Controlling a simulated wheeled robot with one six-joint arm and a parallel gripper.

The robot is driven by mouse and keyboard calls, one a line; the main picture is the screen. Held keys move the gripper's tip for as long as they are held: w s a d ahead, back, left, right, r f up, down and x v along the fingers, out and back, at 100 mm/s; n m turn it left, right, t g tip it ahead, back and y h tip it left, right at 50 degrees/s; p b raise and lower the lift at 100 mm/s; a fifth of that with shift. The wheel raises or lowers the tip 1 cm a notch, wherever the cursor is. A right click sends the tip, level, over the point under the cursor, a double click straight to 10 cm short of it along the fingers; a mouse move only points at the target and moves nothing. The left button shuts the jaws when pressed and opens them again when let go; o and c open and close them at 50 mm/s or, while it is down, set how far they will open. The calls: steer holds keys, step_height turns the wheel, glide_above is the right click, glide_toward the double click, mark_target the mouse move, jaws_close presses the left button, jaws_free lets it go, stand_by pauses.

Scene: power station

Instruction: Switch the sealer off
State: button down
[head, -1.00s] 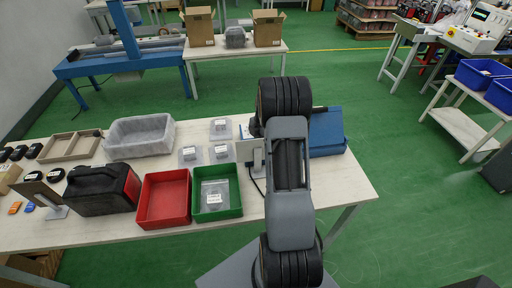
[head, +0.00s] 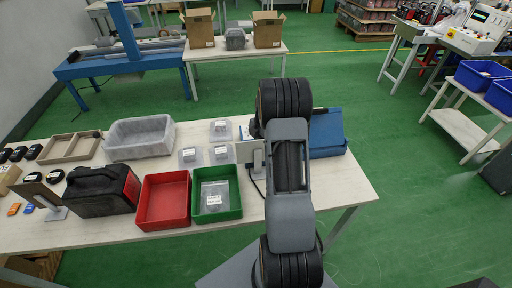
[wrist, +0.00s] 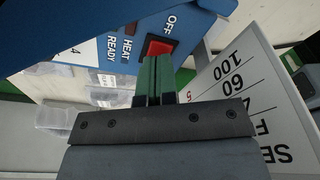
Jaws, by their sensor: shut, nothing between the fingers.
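The sealer (head: 327,134) is a blue box on the right end of the table, partly hidden behind my arm in the head view. In the wrist view its blue panel (wrist: 196,18) carries the words OFF, HEAT and READY, upside down or tilted. A red switch (wrist: 159,46) in a dark frame sits beside the word OFF. My gripper (wrist: 157,62) is shut and empty, its greenish fingertips at the lower edge of the red switch in the picture. I cannot tell whether they touch it. In the head view my gripper is hidden by the arm.
A white card with printed numbers (wrist: 240,95) stands close to the right of my fingers in the wrist view. A red bin (head: 164,200), a green bin (head: 229,214) and a black canister (head: 100,190) stand on the table to the left.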

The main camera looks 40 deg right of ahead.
steer(key=shift+r+p, duration=1.45)
steer(key=shift+r, duration=1.6)
steer(key=shift+a+r, duration=0.15)
steer(key=s+a+r+m+t+h, duration=0.1)
steer(key=s+a+r+m, duration=0.45)
steer(key=a+r, duration=0.3)
steer(key=s+a+r+m+t+h, duration=0.15)
steer(key=s+a+r+m, duration=0.25)
steer(key=a+r+m, duration=0.4)
steer(key=s+a+m+t, duration=0.2)
steer(key=s+a+m, duration=0.3)
steer(key=s, duration=0.3)
steer(key=shift+a+y, duration=0.35)
steer(key=shift+a, duration=0.45)
steer(key=shift+s, duration=0.1)
